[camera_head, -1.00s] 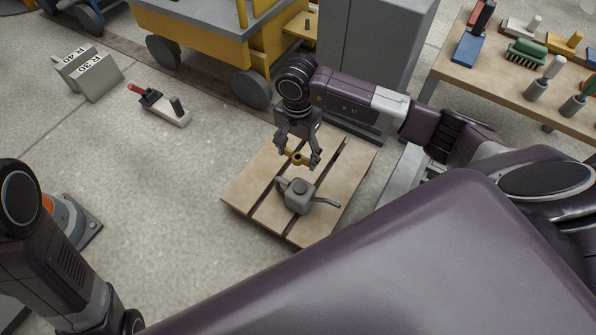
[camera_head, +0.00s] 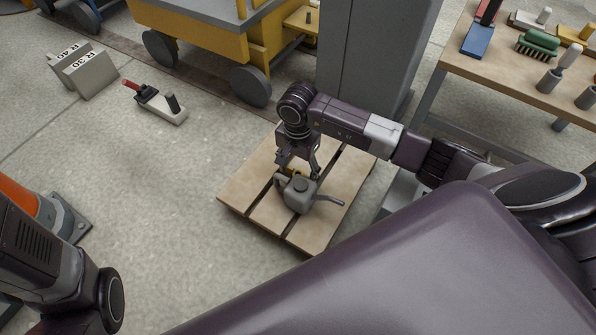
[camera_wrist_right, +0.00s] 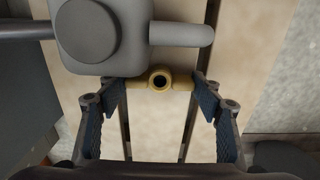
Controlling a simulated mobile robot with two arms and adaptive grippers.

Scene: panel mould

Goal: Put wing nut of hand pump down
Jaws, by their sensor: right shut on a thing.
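The yellow wing nut (camera_wrist_right: 160,79), with a round hub and two wings, is held across its wings between the fingertips of my right gripper (camera_head: 298,175). In the head view it is mostly hidden behind a grey can-like body (camera_head: 299,194) with a spout and a thin handle. That body stands on a slatted wooden pallet (camera_head: 262,205) and also shows in the right wrist view (camera_wrist_right: 92,30), just beyond the wing nut. The wing nut is low over the pallet; I cannot tell whether it touches the boards. My left gripper is out of view.
A grey cabinet (camera_head: 375,55) stands behind the pallet. A workbench (camera_head: 505,80) with brushes and tools is at the right. A yellow cart (camera_head: 200,40) is at the back. A red-handled tool (camera_head: 158,104) lies on the floor, which is clear left of the pallet.

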